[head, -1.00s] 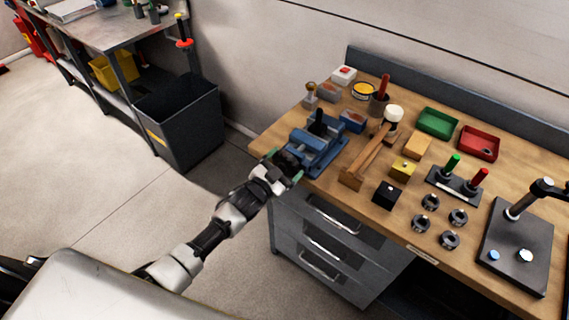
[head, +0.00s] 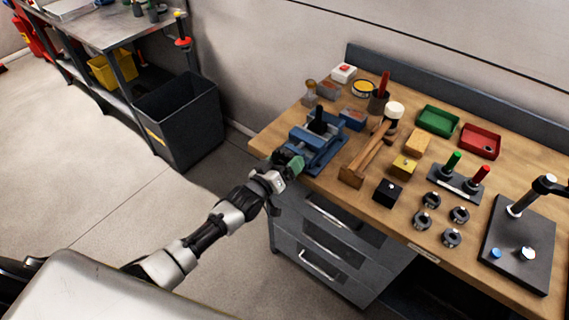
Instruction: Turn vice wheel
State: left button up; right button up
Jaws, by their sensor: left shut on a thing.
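A blue vice (head: 320,146) is mounted at the left front corner of the wooden workbench, with a dark upright piece between its jaws. My left gripper (head: 287,163) is at the front end of the vice, at the bench edge, with its green-tipped fingers shut on the vice wheel. The wheel itself is mostly hidden behind the fingers. My left arm reaches up to it from the lower left. My right gripper is not in view.
A mallet (head: 368,155), a yellow block (head: 403,167) and a black block (head: 387,193) lie right of the vice. Green (head: 438,120) and red (head: 480,141) trays sit farther back. Drawers (head: 325,240) are below. A dark bin (head: 180,120) stands left on the floor.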

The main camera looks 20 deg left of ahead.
pick_arm(q)
jog(key=n+b, duration=0.1)
jog(key=n, duration=0.3)
jog(key=shift+f, duration=0.1)
jog(key=shift+n+b, duration=0.9)
jog(key=shift+n, duration=1.1)
jog(key=o, duration=0.7)
jog(key=b+v, duration=0.1)
jog(key=v, duration=0.9)
jog(key=shift+s+a, duration=0.1)
jog(key=shift+s, duration=0.3)
